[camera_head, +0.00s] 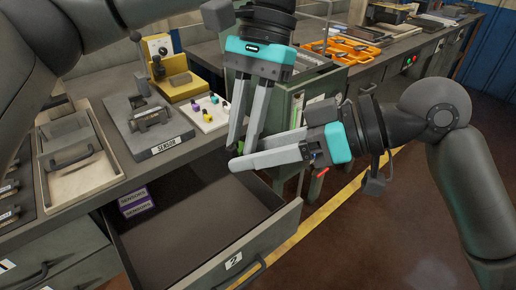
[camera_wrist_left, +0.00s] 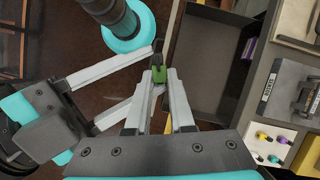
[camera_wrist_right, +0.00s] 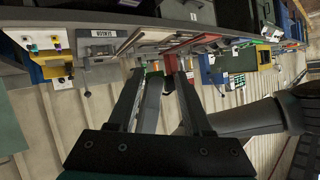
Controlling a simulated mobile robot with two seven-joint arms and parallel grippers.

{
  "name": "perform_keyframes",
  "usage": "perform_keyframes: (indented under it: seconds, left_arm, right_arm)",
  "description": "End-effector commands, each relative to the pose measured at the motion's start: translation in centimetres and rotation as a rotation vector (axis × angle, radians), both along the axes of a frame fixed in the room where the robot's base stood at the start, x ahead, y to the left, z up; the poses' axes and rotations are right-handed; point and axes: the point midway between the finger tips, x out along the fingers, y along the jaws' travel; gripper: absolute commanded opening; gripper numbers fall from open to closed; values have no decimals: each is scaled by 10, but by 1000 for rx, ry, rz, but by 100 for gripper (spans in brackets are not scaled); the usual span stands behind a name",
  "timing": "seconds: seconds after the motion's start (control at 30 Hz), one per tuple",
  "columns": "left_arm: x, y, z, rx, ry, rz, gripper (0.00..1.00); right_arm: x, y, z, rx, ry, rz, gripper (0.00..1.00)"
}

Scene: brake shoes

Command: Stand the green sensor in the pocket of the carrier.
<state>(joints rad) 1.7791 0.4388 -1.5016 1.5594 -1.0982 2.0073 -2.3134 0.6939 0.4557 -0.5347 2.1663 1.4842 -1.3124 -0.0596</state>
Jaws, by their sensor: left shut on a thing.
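The green sensor (camera_wrist_left: 159,74) is held between the fingertips of my left gripper (camera_head: 242,145), which points down over the open drawer. My right gripper (camera_head: 236,155) reaches in from the right, and its fingertips meet the left ones. Its fingers are apart, one on each side of the sensor in the left wrist view; I cannot tell whether they touch it. Green also shows between the right fingers in the right wrist view. A grey plate labelled SENSOR (camera_head: 171,145) carries a metal block (camera_head: 150,118), seemingly the carrier; its pocket is not clear to see.
A white tray (camera_head: 207,124) with several small coloured sensors lies right of the plate. A yellow fixture (camera_head: 180,90) stands behind. The open drawer (camera_head: 235,250) holds purple boxes (camera_head: 135,202). A wooden tray (camera_head: 85,180) is at left. Orange bins (camera_head: 345,48) stand far back.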

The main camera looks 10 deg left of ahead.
Motion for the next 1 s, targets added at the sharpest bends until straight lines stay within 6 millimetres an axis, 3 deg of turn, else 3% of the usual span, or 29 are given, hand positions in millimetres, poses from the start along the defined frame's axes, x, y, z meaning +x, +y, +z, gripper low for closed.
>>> perform_keyframes:
  seconds: [0.3, 0.33, 0.6, 1.0]
  left_arm:
    - [-3, 0, 1, 2, 12, -8, 0]
    - [-3, 0, 1, 2, 12, -8, 24]
    - [-2, 0, 1, 1, 8, -6, 55]
    - [1, -1, 6, 0, 5, -5, 56]
  right_arm:
    - [7, -3, -1, -6, -3, -21, 0]
    - [7, -3, -1, -5, -3, -22, 0]
    - [5, -2, -1, -3, -3, -15, 0]
    - [3, -1, -1, -2, -2, -11, 0]
